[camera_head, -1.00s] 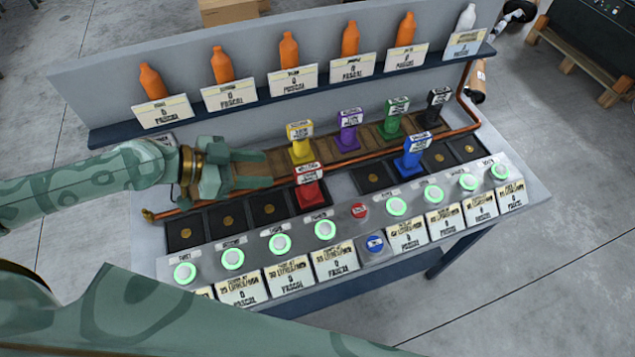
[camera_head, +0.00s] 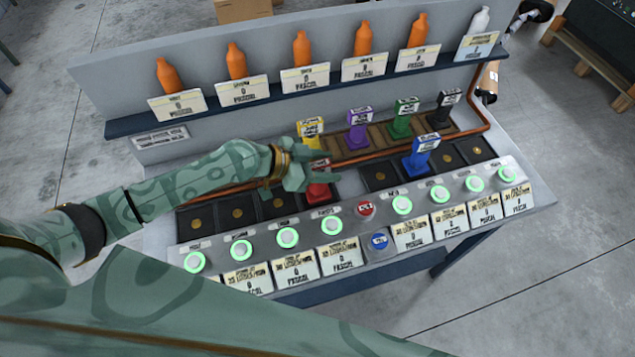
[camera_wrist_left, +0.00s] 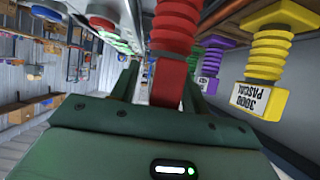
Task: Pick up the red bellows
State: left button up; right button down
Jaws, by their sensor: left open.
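The red bellows (camera_head: 318,190) stands upright on a black pad of the sloped bench, partly hidden by my left gripper. In the left wrist view the red bellows (camera_wrist_left: 174,50) shows ribbed, with its narrower part between the two green fingers. My left gripper (camera_head: 316,176) is open around the red bellows, and I cannot tell whether the fingers touch it. The yellow bellows (camera_head: 311,130) is just behind, and its ribbed body shows in the left wrist view (camera_wrist_left: 268,55) to the right of the fingers. My right gripper is not in view.
Purple (camera_head: 358,128), green (camera_head: 402,120) and black (camera_head: 443,110) bellows stand in the back row. A blue bellows (camera_head: 420,157) stands to the right. Lit green buttons (camera_head: 288,237) line the front. A copper pipe (camera_head: 400,151) runs behind the black pads.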

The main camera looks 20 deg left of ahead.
pick_arm(q)
grip_shut()
